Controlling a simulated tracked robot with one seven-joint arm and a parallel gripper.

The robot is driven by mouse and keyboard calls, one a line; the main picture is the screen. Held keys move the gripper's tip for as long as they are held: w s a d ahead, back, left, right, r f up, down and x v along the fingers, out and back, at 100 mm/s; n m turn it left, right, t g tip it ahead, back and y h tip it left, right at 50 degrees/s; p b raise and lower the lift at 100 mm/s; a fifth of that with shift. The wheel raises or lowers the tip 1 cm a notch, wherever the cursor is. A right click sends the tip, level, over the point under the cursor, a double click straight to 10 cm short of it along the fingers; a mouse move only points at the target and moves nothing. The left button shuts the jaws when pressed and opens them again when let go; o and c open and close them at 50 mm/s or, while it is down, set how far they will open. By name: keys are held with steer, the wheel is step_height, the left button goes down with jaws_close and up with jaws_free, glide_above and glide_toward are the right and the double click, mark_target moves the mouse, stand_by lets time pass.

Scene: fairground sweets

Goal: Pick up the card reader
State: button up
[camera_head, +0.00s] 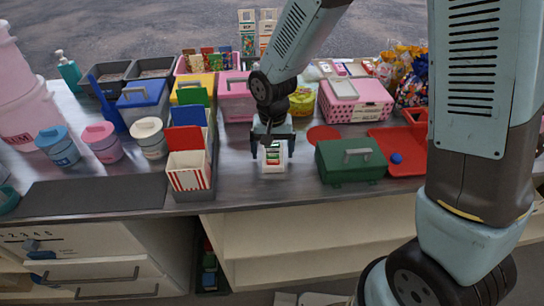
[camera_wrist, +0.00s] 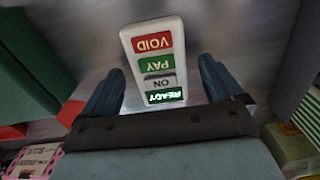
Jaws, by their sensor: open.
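The card reader (camera_wrist: 154,65) is a white slab with a red VOID key, a green PAY key, a grey ON key and a lit green READY display. It lies on the counter near its front edge, and its white body also shows in the head view (camera_head: 273,168). My gripper (camera_head: 273,150) points down over it. In the wrist view the two open fingers (camera_wrist: 163,88) stand on either side of the reader's READY end, with gaps between them and its sides. The head view partly hides the reader's far end behind my gripper.
A green box with a handle (camera_head: 350,161) stands close on the right. A red-and-white striped carton (camera_head: 188,171) in a grey holder stands on the left. A red disc (camera_head: 324,134) and a red tray (camera_head: 405,165) lie further right. The counter's front edge is just ahead of the reader.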

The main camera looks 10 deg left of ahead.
steer(key=shift+f, duration=0.15)
steer(key=shift+c, duration=0.4)
steer(key=c, duration=1.2)
